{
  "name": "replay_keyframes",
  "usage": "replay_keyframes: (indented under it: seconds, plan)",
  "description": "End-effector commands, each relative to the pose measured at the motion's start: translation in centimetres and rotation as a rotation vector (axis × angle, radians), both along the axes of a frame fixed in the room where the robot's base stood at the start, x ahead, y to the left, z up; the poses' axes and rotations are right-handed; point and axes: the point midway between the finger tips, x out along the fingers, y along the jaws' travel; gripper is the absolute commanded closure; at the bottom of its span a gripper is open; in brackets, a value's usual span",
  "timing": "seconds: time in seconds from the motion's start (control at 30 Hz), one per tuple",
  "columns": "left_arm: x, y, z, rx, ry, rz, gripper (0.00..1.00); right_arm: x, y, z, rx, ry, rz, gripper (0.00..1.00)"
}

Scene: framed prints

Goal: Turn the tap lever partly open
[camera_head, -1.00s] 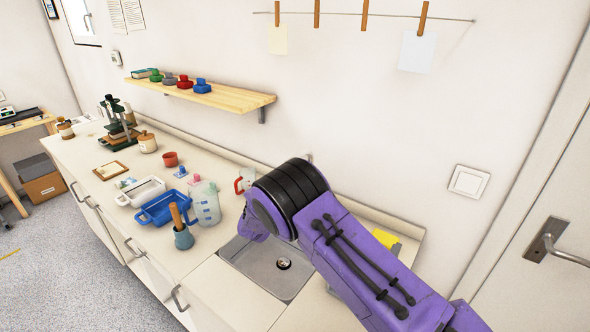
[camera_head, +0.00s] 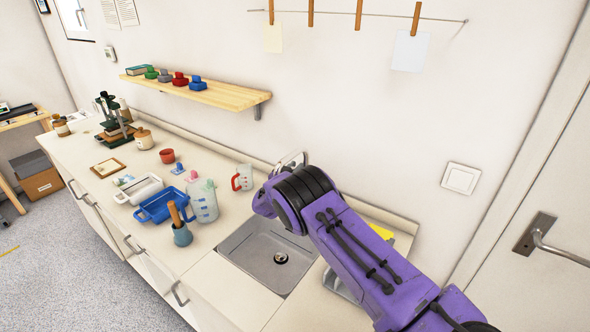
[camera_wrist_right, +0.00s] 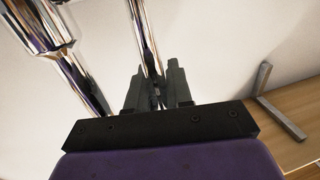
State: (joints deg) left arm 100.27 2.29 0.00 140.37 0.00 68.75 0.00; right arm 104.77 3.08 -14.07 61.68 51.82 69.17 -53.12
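The chrome tap (camera_head: 292,160) stands against the wall behind the sink, mostly hidden by my right arm in the head view. In the right wrist view its shiny body (camera_wrist_right: 40,25) fills the upper left. A slim chrome bar (camera_wrist_right: 146,40), which looks like the lever, runs down to my right gripper (camera_wrist_right: 158,78). The bar's lower end lies at or between the two dark fingers, which are close together with a narrow gap. I cannot tell whether they grip it. In the head view my arm hides these fingers. My left gripper is not in view.
The sink (camera_head: 268,258) lies below my wrist, with free space over it. A wooden shelf (camera_head: 225,95) hangs above.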

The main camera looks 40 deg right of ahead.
Motion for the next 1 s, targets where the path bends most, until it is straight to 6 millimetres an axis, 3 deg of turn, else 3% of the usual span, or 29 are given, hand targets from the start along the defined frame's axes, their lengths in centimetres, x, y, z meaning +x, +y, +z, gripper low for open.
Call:
replay_keyframes:
  seconds: [0.13, 0.23, 0.5, 0.67, 1.0]
  plan:
    - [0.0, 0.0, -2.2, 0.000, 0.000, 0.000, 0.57, -0.1, 0.7, -1.0, -0.061, -0.013, 0.002, 1.00]
    - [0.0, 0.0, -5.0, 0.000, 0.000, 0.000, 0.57, -0.4, 1.6, -1.4, -0.158, -0.043, 0.002, 1.00]
    - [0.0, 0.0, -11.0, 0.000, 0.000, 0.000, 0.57, -1.0, 3.8, -1.2, -0.401, -0.113, 0.003, 1.00]
    - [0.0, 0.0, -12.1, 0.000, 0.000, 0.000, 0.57, -1.2, 4.3, -0.7, -0.465, -0.133, 0.001, 1.00]
    - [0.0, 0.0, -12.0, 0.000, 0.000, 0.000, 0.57, -1.3, 4.4, -0.4, -0.474, -0.134, 0.001, 1.00]
